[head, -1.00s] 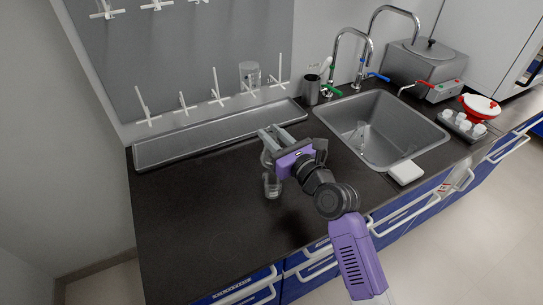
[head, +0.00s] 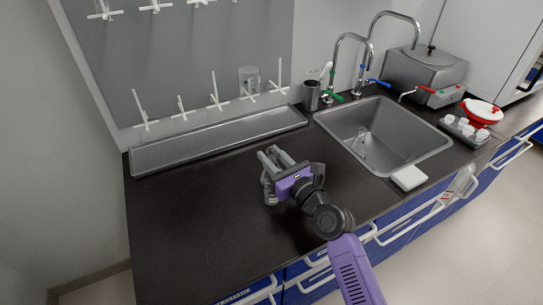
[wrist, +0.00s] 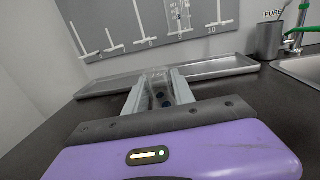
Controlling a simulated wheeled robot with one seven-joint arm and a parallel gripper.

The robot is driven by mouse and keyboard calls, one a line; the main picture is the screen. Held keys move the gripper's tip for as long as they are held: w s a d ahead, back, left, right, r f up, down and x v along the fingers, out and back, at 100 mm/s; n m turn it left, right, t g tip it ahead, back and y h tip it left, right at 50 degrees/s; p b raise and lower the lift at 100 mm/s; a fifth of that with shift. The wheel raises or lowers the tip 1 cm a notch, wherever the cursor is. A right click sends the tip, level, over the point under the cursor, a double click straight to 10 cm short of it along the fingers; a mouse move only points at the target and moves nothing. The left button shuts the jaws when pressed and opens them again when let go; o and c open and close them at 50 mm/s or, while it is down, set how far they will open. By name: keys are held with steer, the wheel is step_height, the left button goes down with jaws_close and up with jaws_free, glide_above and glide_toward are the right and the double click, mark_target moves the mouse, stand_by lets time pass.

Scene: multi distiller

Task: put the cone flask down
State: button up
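My gripper (head: 273,157) is low over the dark counter, left of the sink, its two grey fingers pointing toward the wall. The clear glass cone flask (head: 269,194) is at the fingers and partly hidden by my gripper. Its lower part shows just above or on the counter; I cannot tell whether its base touches. In the wrist view the clear glass of the flask (wrist: 158,88) fills the gap between the fingers (wrist: 158,92), which look closed against it on both sides.
A long shallow metal tray (head: 215,142) lies along the wall under a grey peg board (head: 185,65). The sink (head: 400,150) is to the right, with a white block (head: 408,178) at its front edge. The counter (head: 190,225) left and front of my gripper is clear.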

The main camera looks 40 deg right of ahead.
steer(key=shift+o, duration=1.3)
steer(key=shift+r, duration=0.15)
steer(key=b+v, duration=0.1)
steer(key=v, duration=0.9)
steer(key=shift+s, duration=0.3)
steer(key=shift+s+a, duration=0.2)
steer(key=shift+s, duration=0.5)
